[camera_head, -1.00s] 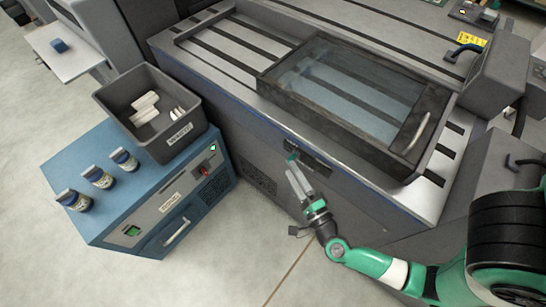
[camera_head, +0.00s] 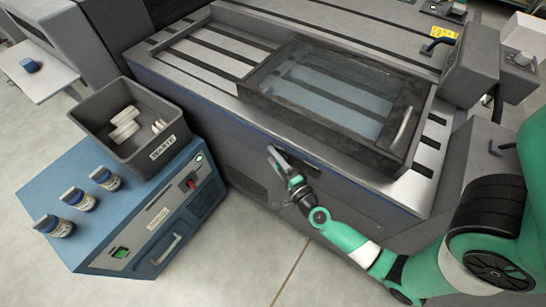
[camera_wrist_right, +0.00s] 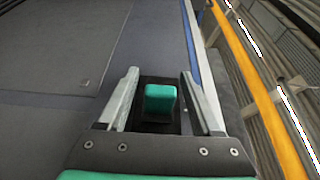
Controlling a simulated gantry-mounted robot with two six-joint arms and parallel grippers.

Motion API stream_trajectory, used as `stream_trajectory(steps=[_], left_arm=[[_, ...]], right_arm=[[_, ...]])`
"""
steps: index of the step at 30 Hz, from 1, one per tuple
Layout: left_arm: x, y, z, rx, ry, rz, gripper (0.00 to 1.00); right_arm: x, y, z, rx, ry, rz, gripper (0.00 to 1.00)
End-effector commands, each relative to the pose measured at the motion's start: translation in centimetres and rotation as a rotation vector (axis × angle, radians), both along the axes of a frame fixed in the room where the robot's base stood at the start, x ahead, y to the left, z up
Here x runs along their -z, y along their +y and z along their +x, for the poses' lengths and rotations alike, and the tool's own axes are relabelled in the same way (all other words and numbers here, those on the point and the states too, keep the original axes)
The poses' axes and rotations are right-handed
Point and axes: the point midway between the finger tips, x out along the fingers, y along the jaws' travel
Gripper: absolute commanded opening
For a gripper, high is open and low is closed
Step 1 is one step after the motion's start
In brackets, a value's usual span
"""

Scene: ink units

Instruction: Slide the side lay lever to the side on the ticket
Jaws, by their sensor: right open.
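The side lay lever shows in the right wrist view as a small teal block (camera_wrist_right: 160,99) on a dark plate on the machine's front face. My right gripper (camera_wrist_right: 160,85) is open, with one finger on each side of the teal block and a gap visible on both sides. In the head view my right gripper (camera_head: 277,154) is up against the machine's front, below the glass-topped cover, and hides the lever. I cannot tell whether the fingers touch the lever. My left gripper is not in view.
The glass-topped cover (camera_head: 400,152) with its handle lies over the machine bed, above my right gripper. A blue cabinet (camera_head: 105,225) with several ink jars stands to the left, with a grey waste bin (camera_head: 185,140) on it. Open floor (camera_head: 235,265) lies in front.

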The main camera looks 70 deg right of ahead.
Motion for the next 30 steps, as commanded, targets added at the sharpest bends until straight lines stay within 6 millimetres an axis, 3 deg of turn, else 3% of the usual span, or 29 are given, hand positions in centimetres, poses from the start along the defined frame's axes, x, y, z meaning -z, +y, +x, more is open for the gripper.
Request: stream_trajectory(steps=[10, 21, 30], left_arm=[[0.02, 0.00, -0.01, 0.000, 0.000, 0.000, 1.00], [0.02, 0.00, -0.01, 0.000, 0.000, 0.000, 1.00], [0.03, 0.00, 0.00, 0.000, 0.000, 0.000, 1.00]], right_arm=[[0.00, -0.43, 0.60, -0.001, 0.001, 0.001, 0.66], [0.00, -0.41, 0.58, 0.000, 0.000, 0.000, 0.00], [0.00, -0.41, 0.58, 0.000, 0.000, 0.000, 0.00]])
